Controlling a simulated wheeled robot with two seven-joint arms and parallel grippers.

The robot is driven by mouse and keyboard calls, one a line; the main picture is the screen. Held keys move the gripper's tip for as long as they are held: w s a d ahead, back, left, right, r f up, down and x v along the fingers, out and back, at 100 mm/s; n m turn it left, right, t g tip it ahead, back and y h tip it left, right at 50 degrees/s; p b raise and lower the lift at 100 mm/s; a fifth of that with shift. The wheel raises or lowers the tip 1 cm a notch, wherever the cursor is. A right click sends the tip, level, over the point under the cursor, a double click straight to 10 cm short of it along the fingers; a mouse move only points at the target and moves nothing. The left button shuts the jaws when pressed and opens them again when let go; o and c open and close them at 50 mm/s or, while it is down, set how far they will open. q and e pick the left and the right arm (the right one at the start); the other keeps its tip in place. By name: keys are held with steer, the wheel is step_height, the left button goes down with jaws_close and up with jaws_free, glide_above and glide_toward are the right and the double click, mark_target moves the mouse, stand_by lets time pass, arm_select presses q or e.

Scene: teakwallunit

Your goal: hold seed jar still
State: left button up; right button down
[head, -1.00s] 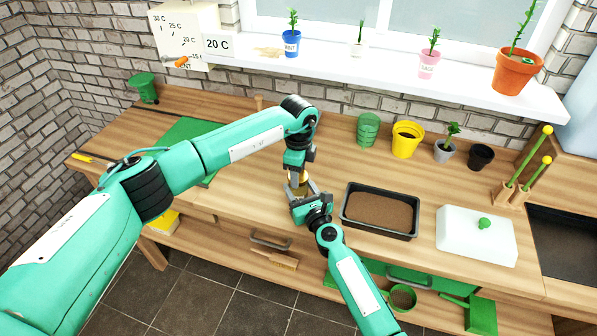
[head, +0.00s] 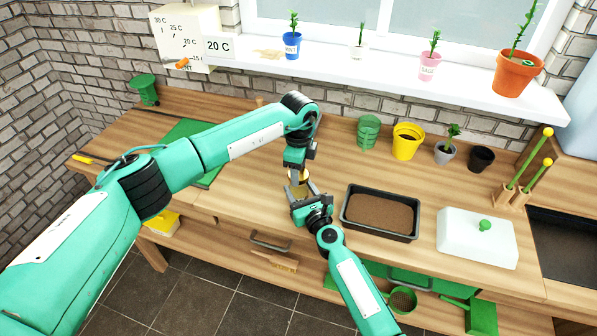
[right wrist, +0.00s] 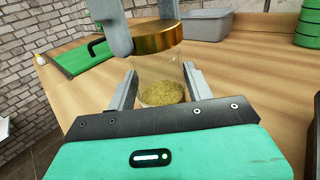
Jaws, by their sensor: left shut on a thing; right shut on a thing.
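The seed jar is a clear glass jar (right wrist: 160,78) with a gold lid (right wrist: 158,39) and greenish-yellow seeds in its bottom. It stands upright in the right wrist view. In the head view a small part of the jar (head: 299,189) shows between my two grippers. My left gripper (head: 297,177) comes from above; its grey fingers are shut on the gold lid. My right gripper (right wrist: 161,84) is shut on the glass body, one finger on each side, below the lid.
A black soil tray (head: 381,211) lies just right of the grippers. Several pots, such as the yellow pot (head: 407,142), stand along the back. Bare wooden counter (head: 250,190) is around the jar.

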arm_select(q)
steer(key=shift+r, duration=0.4)
steer(key=shift+r, duration=0.1)
steer(key=shift+r, duration=1.9)
arm_select(e)
steer(key=c, duration=0.5)
jaws_free()
